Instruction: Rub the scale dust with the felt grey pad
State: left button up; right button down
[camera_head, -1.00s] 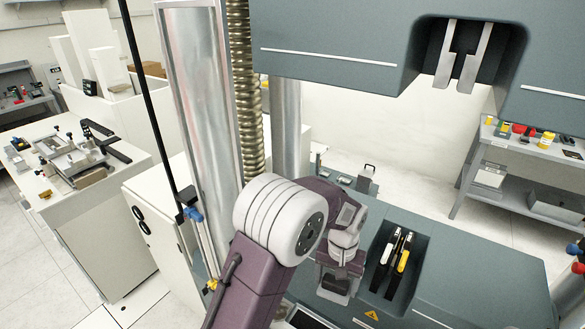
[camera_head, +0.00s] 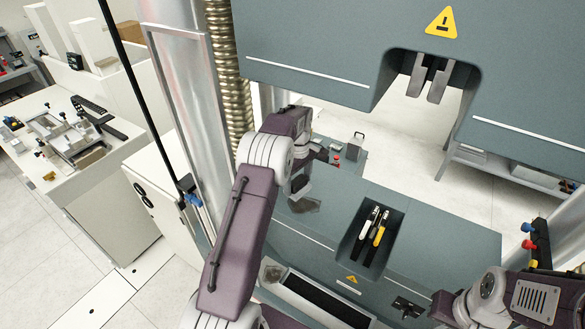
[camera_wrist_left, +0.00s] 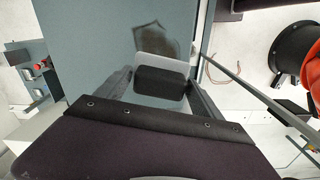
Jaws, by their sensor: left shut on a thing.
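My left gripper (camera_head: 299,190) is shut on the pad, over the machine's grey base. In the left wrist view the pad (camera_wrist_left: 160,82) is a black block with a pale grey rounded plate, held between the two fingers. The scale dust (camera_wrist_left: 152,38) is a dark smudge on the grey surface, just beyond the pad, which overlaps its near edge in the picture. Contact cannot be told. In the head view the dust (camera_head: 306,205) shows beside the gripper, partly hidden by it. My right gripper (camera_head: 445,306) is low at the right; its fingers are unclear.
Grey jaws (camera_head: 427,80) hang from the crosshead above. A metal column and ribbed screw (camera_head: 228,75) stand at the left. A red button (camera_head: 336,157) is behind the dust.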

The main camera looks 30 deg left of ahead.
pick_arm(q)
jog(key=shift+a+f+n+b, duration=0.55)
jog(key=shift+a+f+b, duration=0.35)
jog(key=shift+f, duration=0.4)
jog(key=shift+a+f+n+b, duration=0.6)
jog(key=shift+a+f, duration=0.45)
jog(key=shift+f, duration=0.25)
pick_arm(e)
jog(key=shift+d+f, duration=0.15)
jog(key=shift+f, duration=1.05)
pick_arm(q)
jog(key=shift+f+b, duration=0.65)
jog(key=shift+f, duration=0.4)
pick_arm(e)
jog(key=shift+f, duration=0.55)
jog(key=shift+s, duration=0.1)
pick_arm(q)
jog(key=shift+s+d+r, duration=0.1)
jog(key=shift+d, duration=0.95)
jog(key=shift+s+d+r, duration=0.1)
jog(key=shift+d, duration=0.95)
pick_arm(e)
jog(key=shift+f, duration=0.25)
